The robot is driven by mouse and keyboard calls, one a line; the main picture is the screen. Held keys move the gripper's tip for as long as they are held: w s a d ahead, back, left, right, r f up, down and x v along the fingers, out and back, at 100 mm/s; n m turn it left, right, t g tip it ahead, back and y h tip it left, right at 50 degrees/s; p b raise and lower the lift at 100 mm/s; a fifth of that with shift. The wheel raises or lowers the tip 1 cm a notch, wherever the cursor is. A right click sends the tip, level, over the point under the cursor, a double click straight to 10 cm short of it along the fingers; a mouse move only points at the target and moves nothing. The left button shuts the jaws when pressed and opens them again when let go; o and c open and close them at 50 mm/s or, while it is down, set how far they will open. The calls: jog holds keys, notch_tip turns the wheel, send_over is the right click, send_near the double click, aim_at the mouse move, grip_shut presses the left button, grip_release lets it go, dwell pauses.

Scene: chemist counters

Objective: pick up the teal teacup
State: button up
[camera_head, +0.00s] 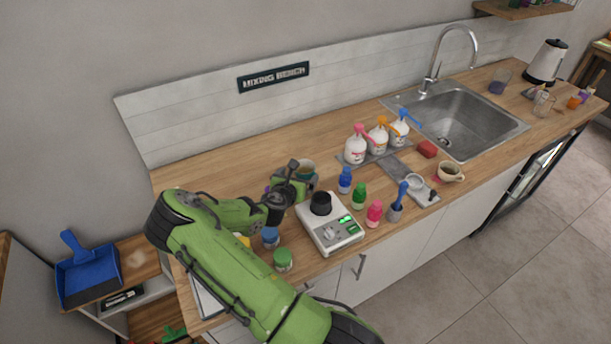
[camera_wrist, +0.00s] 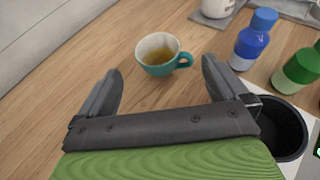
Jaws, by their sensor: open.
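The teal teacup (camera_wrist: 157,57) stands upright on the wooden counter in the wrist view. It has a pale inside, some yellowish-brown liquid in it, and a handle on its right side. My gripper (camera_wrist: 162,82) is open, with its two dark fingers spread and nothing between them. The cup is just beyond the fingertips, roughly centred between them, and not touched.
A blue bottle (camera_wrist: 254,40) and a green bottle (camera_wrist: 296,68) stand right of the cup. A scale with a black cup (camera_head: 321,204) is right of my gripper. Pump bottles (camera_head: 356,146) stand farther back near the sink (camera_head: 455,118). The counter left of the cup is clear.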

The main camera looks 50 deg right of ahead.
aim_at(309, 164)
jog(key=x, duration=0.7)
jog(key=shift+w+d+f, duration=0.1)
jog(key=shift+d+f, duration=0.05)
jog(key=shift+d, duration=0.15)
jog(key=shift+a, duration=0.1)
jog(key=shift+c, duration=0.8)
jog(key=c, duration=0.9)
